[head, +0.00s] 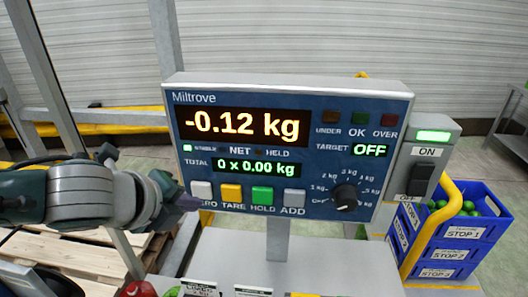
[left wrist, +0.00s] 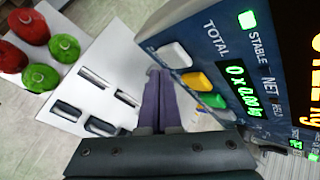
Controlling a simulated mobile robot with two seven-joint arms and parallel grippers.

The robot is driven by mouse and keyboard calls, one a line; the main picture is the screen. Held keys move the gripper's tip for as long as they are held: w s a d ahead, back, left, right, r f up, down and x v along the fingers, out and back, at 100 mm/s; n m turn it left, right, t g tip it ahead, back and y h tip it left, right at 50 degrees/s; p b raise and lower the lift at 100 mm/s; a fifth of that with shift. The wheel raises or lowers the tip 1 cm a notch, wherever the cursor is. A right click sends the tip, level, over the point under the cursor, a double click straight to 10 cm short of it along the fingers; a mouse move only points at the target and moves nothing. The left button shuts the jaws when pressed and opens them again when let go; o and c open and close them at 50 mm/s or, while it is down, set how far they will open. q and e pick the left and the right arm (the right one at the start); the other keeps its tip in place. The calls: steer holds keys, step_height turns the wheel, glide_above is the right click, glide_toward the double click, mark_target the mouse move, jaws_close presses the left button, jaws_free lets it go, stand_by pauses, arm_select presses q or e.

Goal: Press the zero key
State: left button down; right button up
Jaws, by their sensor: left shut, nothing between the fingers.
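The scale's display panel (head: 290,100) reads -0.12 kg, with 0 x 0.00 kg in the total line. The zero key (head: 201,190) is the pale grey key at the left end of the key row; its label is partly hidden by my gripper. The key also shows in the left wrist view (left wrist: 174,54). My left gripper (head: 188,202) is shut and empty, its dark purple fingertips just below and left of the key. In the left wrist view the fingertips (left wrist: 160,74) end close below the key; I cannot tell whether they touch. My right gripper is not in view.
The yellow tare key (head: 231,193), green hold key (head: 262,195) and grey add key (head: 293,197) sit right of the zero key. A dial (head: 345,196) and a power switch (head: 421,180) are farther right. Blue crates (head: 455,245) stand at the right. Red and green round items (left wrist: 40,75) lie below.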

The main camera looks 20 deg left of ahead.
arm_select(q)
steer(key=shift+w, duration=0.1)
steer(key=shift+w+a, duration=0.1)
steer(key=shift+w, duration=0.2)
steer(key=shift+w, duration=0.4)
stand_by(0.5)
steer(key=shift+s, duration=0.1)
steer(key=shift+s+p, duration=0.45)
steer(key=shift+s, duration=0.25)
steer(key=shift+s, duration=0.1)
